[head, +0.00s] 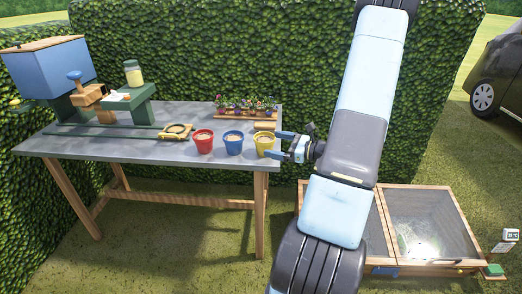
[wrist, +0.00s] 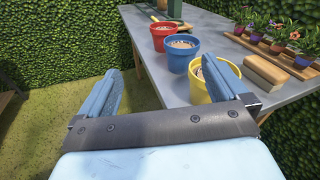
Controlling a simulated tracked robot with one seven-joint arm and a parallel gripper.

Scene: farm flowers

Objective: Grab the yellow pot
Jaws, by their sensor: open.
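The yellow pot (head: 264,143) stands upright near the right end of the grey table, with light brown contents. A blue pot (head: 233,143) and a red pot (head: 203,141) stand in a row to its left. My gripper (head: 292,146) is just right of the yellow pot, at about pot height, pointing toward it. In the wrist view the fingers are spread apart and empty. There the yellow pot (wrist: 204,93) is partly hidden behind the right finger, and the blue pot (wrist: 180,52) is beyond it. I cannot tell whether the finger touches the yellow pot.
The grey table (head: 110,147) also bears a wooden block (head: 264,126), a wooden tray of small potted flowers (head: 246,107) and a green stand with a jar (head: 133,73). A hedge (head: 210,45) closes the back. A wooden cold frame (head: 432,224) lies on the ground at right.

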